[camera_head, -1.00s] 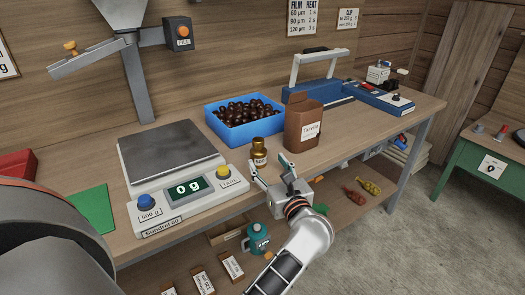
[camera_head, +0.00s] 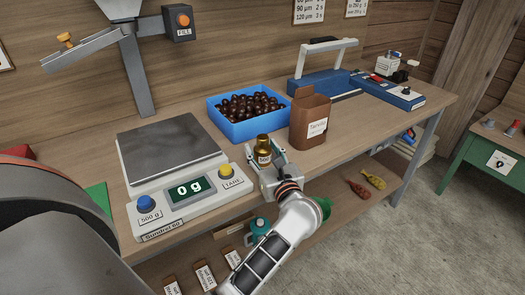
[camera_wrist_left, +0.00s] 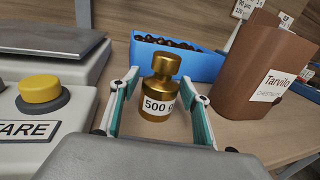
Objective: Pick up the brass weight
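The brass weight (camera_head: 264,148) stands upright on the bench, between the scale and the brown pouch. In the left wrist view the brass weight (camera_wrist_left: 160,88) shows its knob and a white "500 g" label. My left gripper (camera_head: 266,159) is low at the bench's front edge, reaching toward the weight. In the left wrist view its fingers (camera_wrist_left: 160,80) are open, one on each side of the weight, with a visible gap on both sides. My right gripper is not in view.
The scale (camera_head: 172,150) reads 0 g, left of the weight. A blue crate (camera_head: 243,132) of chestnuts stands behind it. The brown pouch (camera_head: 308,115) is close on the right. A blue sealer (camera_head: 325,82) stands farther back.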

